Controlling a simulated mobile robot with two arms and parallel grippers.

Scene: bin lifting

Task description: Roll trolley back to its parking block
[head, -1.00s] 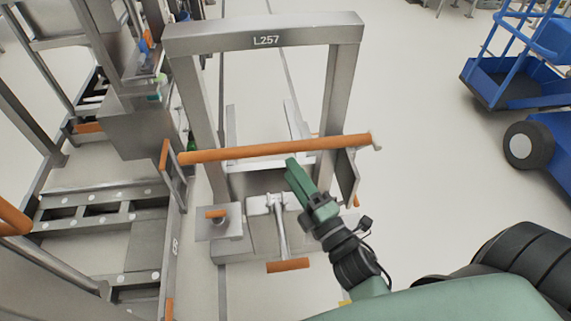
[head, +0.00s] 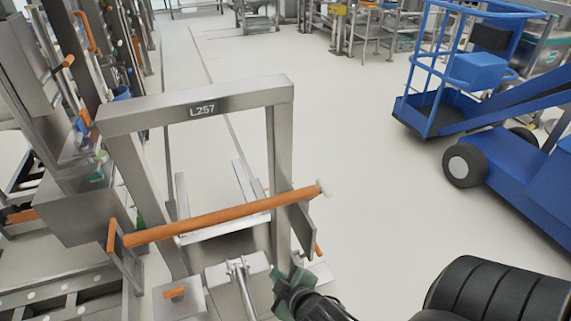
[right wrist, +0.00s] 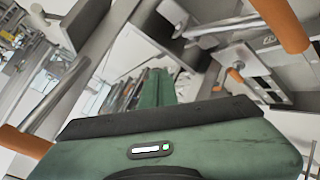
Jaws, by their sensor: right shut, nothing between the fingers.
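The trolley (head: 195,110) is a grey steel frame marked L257, standing upright left of centre in the head view. An orange push bar (head: 215,215) runs across it, tilted up to the right. Low steel parts with a small orange handle (head: 175,293) lie at its foot. My right gripper (head: 281,280) is below and right of the bar, apart from it, with its green fingers shut and empty. The shut fingers also show in the right wrist view (right wrist: 157,88). I cannot pick out the parking block with certainty. My left gripper is out of view.
A blue wheeled lift machine (head: 520,170) stands at the right. Steel racks with orange handles (head: 85,30) line the left. The pale floor (head: 345,120) between trolley and lift is clear. Benches (head: 365,25) stand at the back.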

